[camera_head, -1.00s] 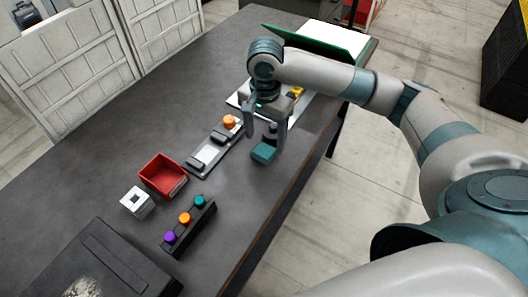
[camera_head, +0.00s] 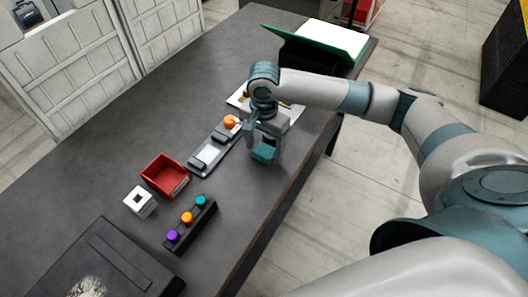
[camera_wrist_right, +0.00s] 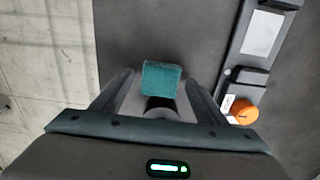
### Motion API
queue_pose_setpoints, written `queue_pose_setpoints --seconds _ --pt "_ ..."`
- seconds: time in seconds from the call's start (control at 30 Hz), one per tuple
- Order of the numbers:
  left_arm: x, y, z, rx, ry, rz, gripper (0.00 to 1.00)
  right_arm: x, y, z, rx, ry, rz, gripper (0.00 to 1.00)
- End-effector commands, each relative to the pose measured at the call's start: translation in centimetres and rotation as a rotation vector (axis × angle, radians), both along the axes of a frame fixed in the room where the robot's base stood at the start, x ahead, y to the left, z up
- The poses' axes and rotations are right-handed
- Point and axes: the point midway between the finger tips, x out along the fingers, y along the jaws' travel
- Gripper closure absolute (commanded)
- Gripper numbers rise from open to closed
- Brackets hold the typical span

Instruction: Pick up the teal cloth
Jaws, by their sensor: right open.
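The teal cloth (camera_head: 263,153) is a small folded block on the dark table, near its right edge in the head view. My right gripper (camera_head: 263,146) is lowered over it, fingers pointing down. In the right wrist view the cloth (camera_wrist_right: 161,78) shows between and a little beyond the two fingertips of the open gripper (camera_wrist_right: 160,82), with a gap on each side. Whether the fingertips reach down to the cloth's height is hard to tell. My left gripper is not in view.
A grey fixture with an orange knob (camera_head: 230,122) lies close left of the gripper. A red bin (camera_head: 166,176), a white block (camera_head: 140,201) and a black strip with coloured knobs (camera_head: 190,227) stand nearer. A green-edged folder (camera_head: 318,45) is at the back. The table's right edge is close.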

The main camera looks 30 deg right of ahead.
Motion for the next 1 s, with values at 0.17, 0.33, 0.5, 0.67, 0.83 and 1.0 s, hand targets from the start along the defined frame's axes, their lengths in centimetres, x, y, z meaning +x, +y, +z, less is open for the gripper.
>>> queue_pose_setpoints --seconds 0.17,0.33,0.5,0.67,0.83,1.0 --pt "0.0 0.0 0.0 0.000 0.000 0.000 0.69 0.0 0.0 0.0 0.000 0.000 0.000 0.64" --pt "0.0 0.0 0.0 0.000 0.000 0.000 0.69 0.0 0.0 0.0 0.000 0.000 0.000 0.77" --pt "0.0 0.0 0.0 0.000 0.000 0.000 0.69 0.0 0.0 0.1 0.000 0.000 0.000 0.77" --pt "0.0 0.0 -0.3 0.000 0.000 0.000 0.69 0.1 0.0 0.5 0.001 -0.003 0.000 0.77" --pt "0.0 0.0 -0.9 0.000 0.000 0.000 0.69 0.1 0.0 2.2 0.001 -0.004 0.001 0.77" --pt "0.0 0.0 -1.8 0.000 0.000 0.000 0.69 -0.8 -0.7 4.5 -0.001 -0.003 0.000 0.77"
